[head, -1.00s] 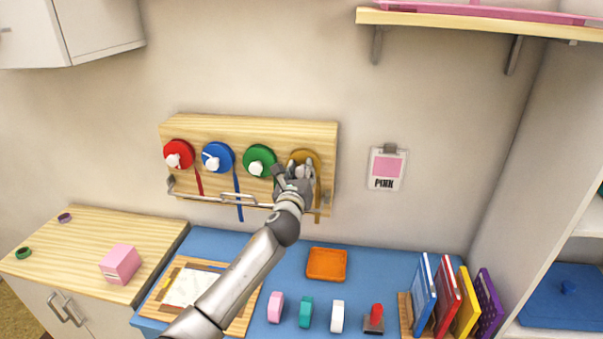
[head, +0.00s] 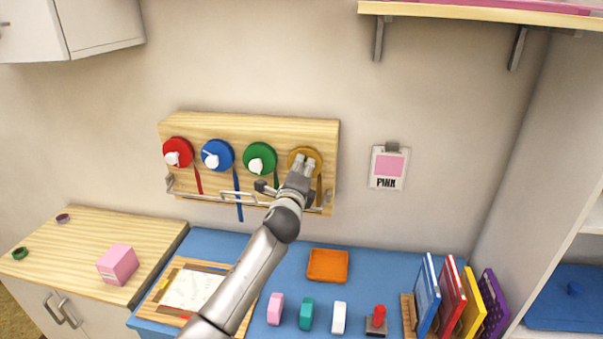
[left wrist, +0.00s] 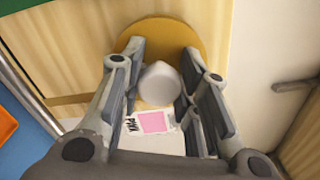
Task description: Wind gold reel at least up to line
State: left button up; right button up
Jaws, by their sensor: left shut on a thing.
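The gold reel (head: 303,151) is the rightmost round reel on the wooden wall board (head: 250,126). Its white knob (left wrist: 161,84) sits between the fingers of my left gripper (head: 304,165), which is shut on it. The left wrist view shows the gold disc (left wrist: 160,32) behind the knob. The gold ribbon (head: 319,190) hangs at the reel's right side, partly behind my gripper. Its lower end appears near the metal rail (head: 235,197). I cannot clearly make out the line. My right gripper is not in view.
Red (head: 178,146), blue (head: 212,145) and green (head: 268,149) reels share the board. A pink card (head: 389,174) hangs to its right. Below, the blue desk (head: 385,265) holds an orange tray (head: 328,266), stamps and several books.

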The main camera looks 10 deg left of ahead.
pick_arm(q)
jog(key=shift+f+n+b, duration=0.15)
jog(key=shift+n+b, duration=0.3)
jog(key=shift+n, duration=1.15)
jog(key=o, duration=1)
jog(key=shift+s, duration=0.1)
jog(key=s, duration=1.1)
jog(key=shift+s+a, duration=0.25)
jog(key=shift+s, duration=0.15)
